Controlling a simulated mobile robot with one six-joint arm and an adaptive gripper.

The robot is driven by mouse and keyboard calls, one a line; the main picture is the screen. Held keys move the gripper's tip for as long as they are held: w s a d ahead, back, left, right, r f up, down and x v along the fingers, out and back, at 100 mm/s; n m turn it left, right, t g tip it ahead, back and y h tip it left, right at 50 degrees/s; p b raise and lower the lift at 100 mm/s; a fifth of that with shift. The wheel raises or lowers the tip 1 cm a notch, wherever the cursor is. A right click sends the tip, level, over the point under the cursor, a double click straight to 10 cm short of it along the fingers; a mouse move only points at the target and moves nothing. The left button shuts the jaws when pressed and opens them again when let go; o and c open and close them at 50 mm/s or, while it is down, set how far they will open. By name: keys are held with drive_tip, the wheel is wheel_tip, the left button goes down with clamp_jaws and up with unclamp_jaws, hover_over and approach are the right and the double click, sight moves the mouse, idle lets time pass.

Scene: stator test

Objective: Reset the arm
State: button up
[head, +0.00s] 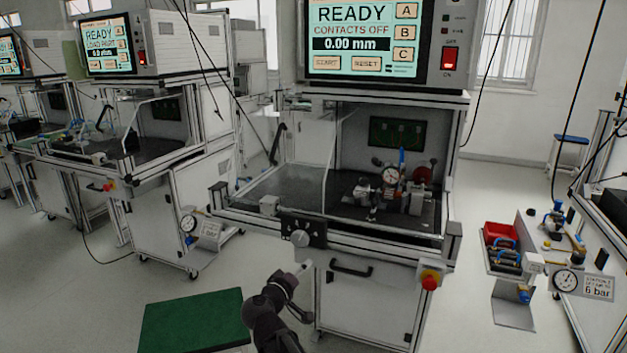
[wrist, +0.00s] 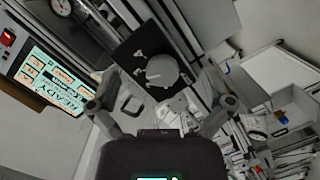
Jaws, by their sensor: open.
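My arm (head: 268,308) rises from the bottom of the head view in front of the middle test station. In the wrist view my gripper (wrist: 163,105) has its two fingers spread wide, with nothing between the tips. Beyond them is a black plate with a round grey knob (wrist: 163,70). The same knob (head: 299,238) shows on the station's front edge in the head view, apart from my arm. The station's screen (head: 364,40) reads READY, CONTACTS OFF, 0.00 mm, with START and RESET buttons. The screen also shows tilted in the wrist view (wrist: 50,82).
A dial gauge fixture (head: 390,175) stands inside the station. A red-and-yellow stop button (head: 429,281) sticks out at the front right. A green-topped surface (head: 192,320) is at lower left. A red bin (head: 500,233) and a side bench are at right. Pale floor lies between.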

drive_tip(key=s+d+f+m+g, duration=0.2)
drive_tip(key=d+f+g, duration=0.2)
drive_tip(key=d, duration=0.3)
drive_tip(key=s+d+f+m+g, duration=0.1)
drive_tip(key=d+f+m+g, duration=0.2)
drive_tip(key=d, duration=0.4)
drive_tip(key=s+d+f+m+g+y, duration=0.1)
drive_tip(key=s+d+f+g+y, duration=0.7)
drive_tip(key=s, duration=0.4)
wheel_tip(320, 180, up, 24)
drive_tip(key=p, duration=2.5)
drive_tip(key=shift+r+h+p, duration=0.25)
drive_tip(key=shift+h+p, duration=0.1)
drive_tip(key=shift+h, duration=0.05)
